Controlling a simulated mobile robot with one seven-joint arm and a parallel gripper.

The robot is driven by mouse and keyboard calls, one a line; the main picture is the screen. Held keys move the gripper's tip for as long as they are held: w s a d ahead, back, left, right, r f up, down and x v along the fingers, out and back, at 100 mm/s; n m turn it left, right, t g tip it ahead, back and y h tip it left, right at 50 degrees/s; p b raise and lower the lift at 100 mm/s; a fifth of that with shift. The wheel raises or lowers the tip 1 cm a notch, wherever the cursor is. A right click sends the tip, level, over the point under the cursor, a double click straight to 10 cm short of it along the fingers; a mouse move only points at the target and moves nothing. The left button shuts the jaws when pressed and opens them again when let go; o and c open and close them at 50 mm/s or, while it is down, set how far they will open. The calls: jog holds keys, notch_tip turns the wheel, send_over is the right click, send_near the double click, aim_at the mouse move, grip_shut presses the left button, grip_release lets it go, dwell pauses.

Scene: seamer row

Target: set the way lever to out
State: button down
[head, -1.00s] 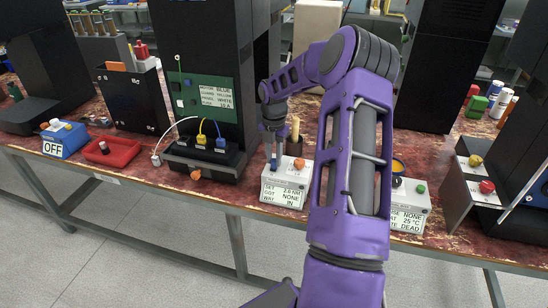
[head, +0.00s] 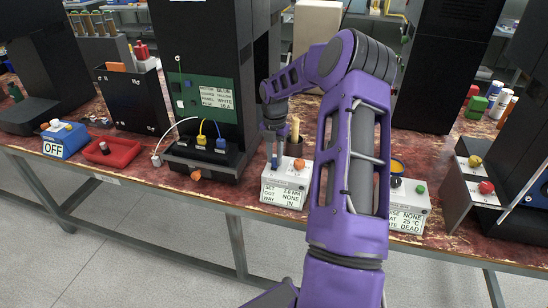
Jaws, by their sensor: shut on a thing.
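The white control box (head: 284,192) stands at the front of the red-brown bench. Its front label reads SET 2.0 NM, GOT NONE, WAY IN. An orange knob (head: 299,164) sits on its top right. My gripper (head: 274,163) points down over the top left of this box, where a small blue part shows at its fingertips. My gripper is shut on what seems to be the way lever, but the lever itself is mostly hidden by the fingers.
Left of the box is a black fixture with blue, yellow and white plugs (head: 221,143). Farther left are a red tray (head: 112,151) and a blue box marked OFF (head: 65,139). Right of my arm is another labelled box (head: 410,205). A wooden-handled tool (head: 295,130) stands close behind my gripper.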

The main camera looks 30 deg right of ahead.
jog(key=shift+w+d+r+p, duration=0.1)
jog(key=shift+w+d+p, duration=0.6)
jog(key=shift+w+d, duration=0.85)
jog(key=shift+s+d, duration=0.1)
jog(key=c, duration=0.7)
grip_release()
notch_tip(320, 180, up, 17)
jog(key=shift+r+p, duration=0.15)
jog(key=shift+p, duration=0.6)
jog(key=shift+s, duration=0.1)
